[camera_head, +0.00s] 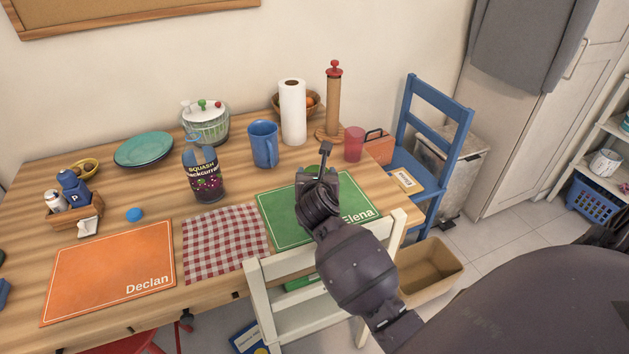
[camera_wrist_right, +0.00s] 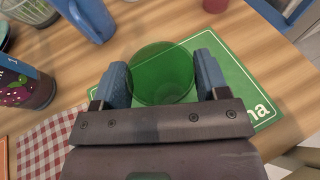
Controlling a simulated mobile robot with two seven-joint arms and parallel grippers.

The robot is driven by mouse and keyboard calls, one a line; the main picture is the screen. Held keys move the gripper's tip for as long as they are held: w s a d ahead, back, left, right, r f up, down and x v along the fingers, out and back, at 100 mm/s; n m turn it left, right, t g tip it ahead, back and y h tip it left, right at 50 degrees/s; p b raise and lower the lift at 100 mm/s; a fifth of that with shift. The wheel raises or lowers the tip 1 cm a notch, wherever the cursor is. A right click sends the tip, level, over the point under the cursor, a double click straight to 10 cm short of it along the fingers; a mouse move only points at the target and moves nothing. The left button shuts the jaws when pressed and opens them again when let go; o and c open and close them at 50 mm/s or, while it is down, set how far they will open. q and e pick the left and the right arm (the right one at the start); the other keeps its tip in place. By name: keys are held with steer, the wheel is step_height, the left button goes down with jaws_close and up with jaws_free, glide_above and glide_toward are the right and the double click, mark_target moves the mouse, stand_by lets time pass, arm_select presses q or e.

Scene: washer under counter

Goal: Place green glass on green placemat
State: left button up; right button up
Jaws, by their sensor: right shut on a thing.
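The green placemat (camera_head: 284,222), marked "Elena", lies on the wooden table at the front right; it also shows in the right wrist view (camera_wrist_right: 238,87). My right gripper (camera_head: 322,172) is above the placemat's far part. In the right wrist view, my right gripper (camera_wrist_right: 163,85) has its two blue fingers on either side of the green glass (camera_wrist_right: 162,72) and is shut on it. In the head view only a bit of the green glass (camera_head: 312,170) shows behind the gripper. Whether the glass touches the mat is hard to tell. My left gripper is not in view.
A blue jug (camera_head: 264,146), a blackcurrant squash bottle (camera_head: 204,175) and a paper towel roll (camera_head: 293,112) stand behind and left of the placemat. A red glass (camera_head: 354,144) is to its back right. A white chair (camera_head: 300,310) stands at the table's front edge.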

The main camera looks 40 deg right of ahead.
steer(key=shift+f, duration=0.7)
steer(key=shift+r, duration=0.2)
steer(key=shift+f, duration=0.25)
steer(key=o, duration=1.3)
